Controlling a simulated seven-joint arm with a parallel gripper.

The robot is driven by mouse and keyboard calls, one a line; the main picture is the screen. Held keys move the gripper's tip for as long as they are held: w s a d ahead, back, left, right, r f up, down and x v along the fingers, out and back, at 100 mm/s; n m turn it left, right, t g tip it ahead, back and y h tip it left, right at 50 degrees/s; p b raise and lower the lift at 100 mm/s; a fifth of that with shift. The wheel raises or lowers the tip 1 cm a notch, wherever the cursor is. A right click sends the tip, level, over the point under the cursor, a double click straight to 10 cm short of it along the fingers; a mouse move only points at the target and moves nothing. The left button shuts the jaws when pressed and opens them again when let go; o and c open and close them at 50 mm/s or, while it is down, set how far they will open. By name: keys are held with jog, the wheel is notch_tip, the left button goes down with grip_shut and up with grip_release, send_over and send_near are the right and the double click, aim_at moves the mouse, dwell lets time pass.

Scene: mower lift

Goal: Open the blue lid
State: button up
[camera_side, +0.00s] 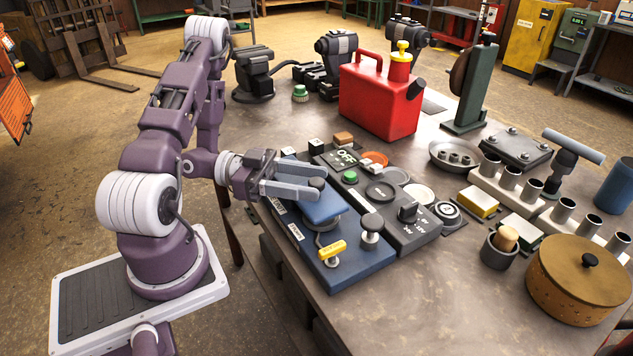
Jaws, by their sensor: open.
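The blue lid (323,209) is a small flat plate near the middle of the blue panel (350,262) on the table. It sits slightly above the panel face, with a pale rounded part showing under its front edge. My gripper (316,189) reaches in from the left, with its two grey fingers apart just above the lid's far part. A dark knob shows at the fingertips. Nothing is seen held. I cannot tell whether the fingers touch the lid, and they hide its far edge.
A yellow handle (332,250) and a black-topped knob (371,228) stand on the blue panel near the lid. A dark control panel (405,235) lies to the right. A red fuel can (380,100) stands behind. A brown pot (578,282) is at the front right.

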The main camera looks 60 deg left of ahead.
jog(key=shift+x, duration=0.85)
grip_shut()
dwell(0.8)
